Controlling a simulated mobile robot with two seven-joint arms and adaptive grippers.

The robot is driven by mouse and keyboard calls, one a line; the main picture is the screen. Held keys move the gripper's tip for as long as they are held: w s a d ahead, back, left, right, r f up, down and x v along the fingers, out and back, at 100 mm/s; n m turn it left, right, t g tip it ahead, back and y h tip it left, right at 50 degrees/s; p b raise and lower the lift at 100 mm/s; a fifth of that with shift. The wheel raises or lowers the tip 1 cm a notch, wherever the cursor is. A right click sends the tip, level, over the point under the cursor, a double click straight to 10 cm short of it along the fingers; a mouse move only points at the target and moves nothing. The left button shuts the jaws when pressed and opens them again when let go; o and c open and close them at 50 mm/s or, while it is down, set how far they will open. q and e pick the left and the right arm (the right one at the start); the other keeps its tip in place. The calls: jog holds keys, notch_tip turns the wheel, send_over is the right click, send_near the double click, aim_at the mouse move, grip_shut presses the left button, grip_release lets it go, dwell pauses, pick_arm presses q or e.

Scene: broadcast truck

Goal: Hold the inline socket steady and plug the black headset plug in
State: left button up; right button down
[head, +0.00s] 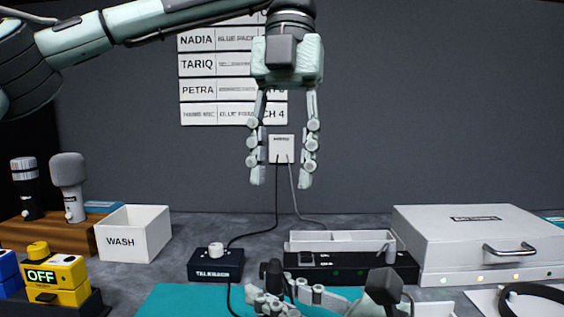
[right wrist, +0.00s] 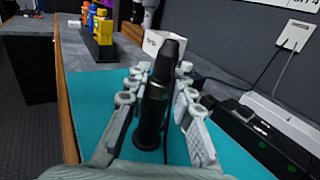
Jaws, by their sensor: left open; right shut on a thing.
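My left gripper (head: 281,180) hangs open and empty, fingers down, high in front of the back wall. My right gripper (head: 264,298) is low over the teal mat, partly cut off by the bottom edge. It is shut on an upright black tapered piece (right wrist: 157,95), which has a wide round foot. The piece's dark top (head: 272,271) shows in the head view. I cannot tell whether it is the inline socket or the headset plug. A black headset band (head: 535,290) lies at the far right on a white surface. No other plug or socket is clearly visible.
The teal mat (head: 172,298) has free room at left. Behind it stand a TALKBACK box (head: 215,270), a black panel (head: 340,270) and a white tray (head: 340,240). A white case (head: 480,240) is at right, a WASH bin (head: 133,232) at left. Cables run from a wall plate (head: 281,143).

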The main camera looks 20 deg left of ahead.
aim_at(275, 260)
pick_arm(q)
jog(key=shift+c, duration=0.6)
jog(key=shift+s, duration=0.15)
jog(key=shift+c, duration=1.2)
jog(key=shift+s+f+m+t, duration=0.2)
jog(key=shift+s+m+t, duration=0.1)
jog(key=shift+m, duration=0.2)
jog(key=shift+c, duration=1.1)
jog(key=shift+s+f+m+t, duration=0.3)
jog(key=shift+s+m, duration=0.2)
jog(key=shift+m, duration=0.1)
jog(key=shift+s+f+m+t, duration=0.15)
jog(key=shift+s+m+t, duration=0.15)
jog(key=shift+s+m, duration=0.25)
grip_shut()
jog(key=shift+s+f+m, duration=0.15)
jog(key=shift+s+m, duration=0.05)
jog(key=shift+m, duration=0.15)
jog(key=shift+s+d+f+m+t, duration=0.1)
jog(key=shift+s+f+m+t, duration=0.05)
jog(key=shift+f+m+t, duration=0.15)
jog(key=shift+f, duration=2.85)
